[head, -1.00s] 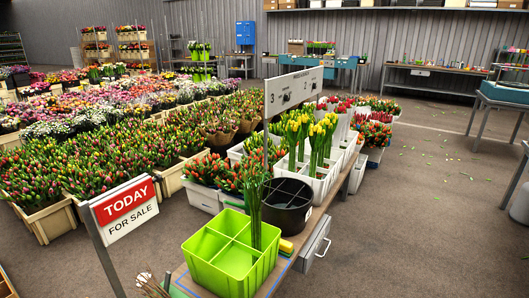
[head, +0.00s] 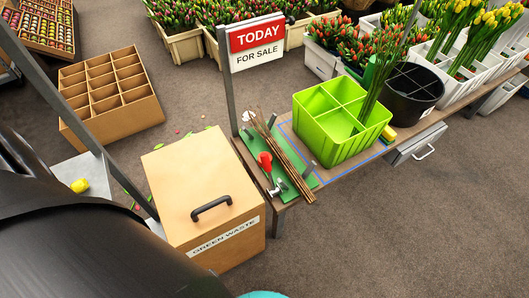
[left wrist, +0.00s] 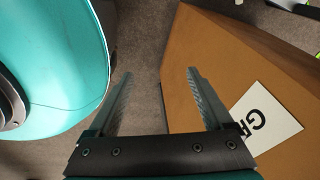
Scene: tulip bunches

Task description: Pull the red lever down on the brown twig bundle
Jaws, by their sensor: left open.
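In the head view the red lever (head: 265,161) stands up on a green board (head: 250,155) at the table's near left end. A metal clamp part (head: 278,188) is at its foot. The brown twig bundle (head: 285,150) lies beside the lever, slanting along the board, with its lower ends over the table's front edge. In the left wrist view my left gripper (left wrist: 157,73) is open and empty, above the floor beside a brown box. Lever and twigs are not in that view. My right gripper is not in view.
A brown GREEN WASTE box (head: 200,180) with a black handle stands left of the table (head: 318,172); it also shows in the left wrist view (left wrist: 225,70). A lime green divided crate (head: 335,135) and black bucket (head: 412,95) stand right of the twigs. A TODAY sign (head: 257,42) rises behind.

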